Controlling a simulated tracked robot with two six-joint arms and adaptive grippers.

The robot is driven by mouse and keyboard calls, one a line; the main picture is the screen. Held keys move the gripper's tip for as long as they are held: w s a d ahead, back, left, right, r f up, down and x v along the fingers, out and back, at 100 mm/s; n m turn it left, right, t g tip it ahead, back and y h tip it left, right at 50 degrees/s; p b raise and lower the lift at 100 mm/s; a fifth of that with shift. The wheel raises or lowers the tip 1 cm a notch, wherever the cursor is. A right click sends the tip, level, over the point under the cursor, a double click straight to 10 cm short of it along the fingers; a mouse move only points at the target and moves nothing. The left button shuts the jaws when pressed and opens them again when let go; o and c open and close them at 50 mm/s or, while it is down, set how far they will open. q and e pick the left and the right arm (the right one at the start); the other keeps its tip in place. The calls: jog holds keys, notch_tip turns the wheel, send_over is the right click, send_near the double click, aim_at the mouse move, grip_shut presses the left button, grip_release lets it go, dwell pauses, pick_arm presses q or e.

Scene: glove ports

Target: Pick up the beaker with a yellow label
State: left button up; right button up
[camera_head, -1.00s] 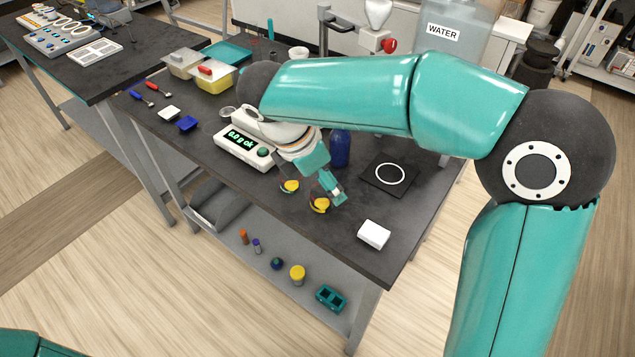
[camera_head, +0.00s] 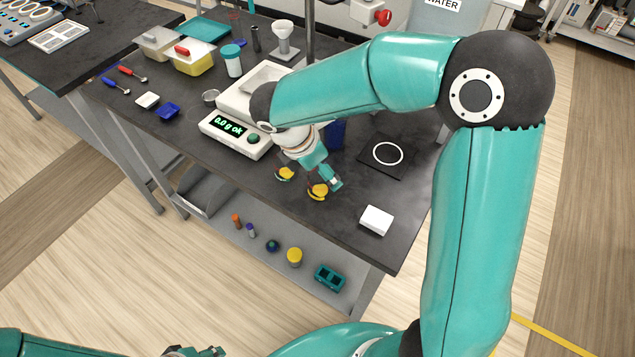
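I cannot make out a beaker with a yellow label; my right arm hides part of the bench. My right gripper (camera_head: 302,183) is low over the front of the dark bench (camera_head: 330,222), beside the scale. Its two yellow-tipped fingers are apart, and I see nothing held between them. A dark blue vessel (camera_head: 337,133) stands just behind this gripper, partly covered by the arm. My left gripper (camera_head: 203,351) shows only in part at the bottom edge, away from the bench, and its fingers are cut off.
The scale (camera_head: 235,134) reads about zero, left of the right gripper. A black pad with a white ring (camera_head: 387,153) and a white block (camera_head: 376,220) lie to the right. A yellow-topped jar (camera_head: 294,257) and a teal rack (camera_head: 329,277) are on the lower shelf.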

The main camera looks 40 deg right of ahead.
jog(key=shift+d+f, duration=0.25)
jog(key=shift+f, duration=0.2)
jog(key=f, duration=0.2)
jog(key=f+p, duration=0.1)
jog(key=f, duration=0.1)
jog(key=shift+w+d+f, duration=0.1)
jog(key=shift+w+d, duration=0.15)
jog(key=shift+d, duration=0.05)
jog(key=shift+d+f, duration=0.15)
jog(key=shift+f, duration=0.3)
jog(key=c, duration=1.1)
